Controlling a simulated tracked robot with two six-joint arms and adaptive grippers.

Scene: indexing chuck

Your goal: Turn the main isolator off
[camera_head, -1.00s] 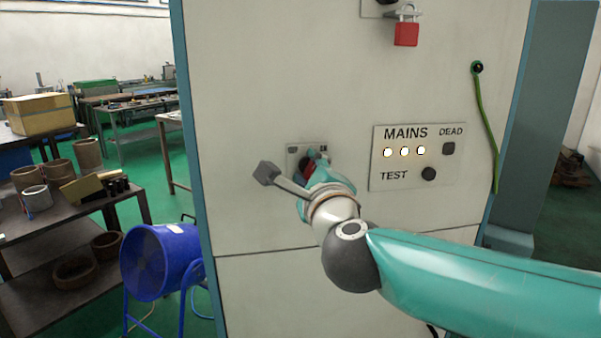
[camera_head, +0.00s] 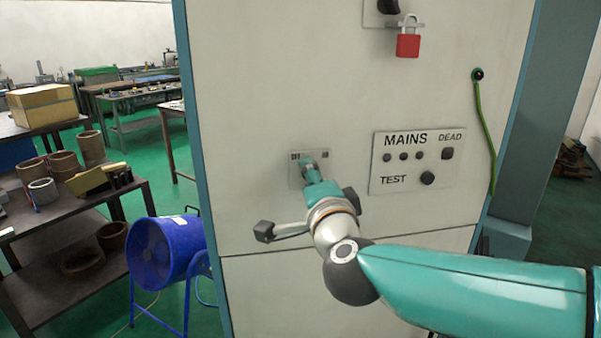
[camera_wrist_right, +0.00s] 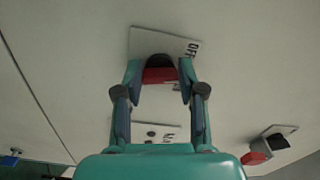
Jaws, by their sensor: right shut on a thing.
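The main isolator's pale plate (camera_head: 325,163) is on the cabinet front in the head view, left of the MAINS panel. My right gripper (camera_head: 311,168) is at this plate and covers the handle there. In the right wrist view, the red handle with a dark top (camera_wrist_right: 160,73) sits between the two fingers of my right gripper (camera_wrist_right: 160,80), which is shut on it. The plate (camera_wrist_right: 150,40) behind it shows the letters OFF beside the handle. The three MAINS lamps (camera_head: 403,157) are dark. My left gripper is not in view.
A red padlock (camera_head: 407,46) hangs at the cabinet's top. A green cable (camera_head: 487,130) runs down the right side. A black TEST knob (camera_head: 428,178) is on the panel. A blue fan (camera_head: 165,252) and a bench (camera_head: 75,220) stand left of the cabinet.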

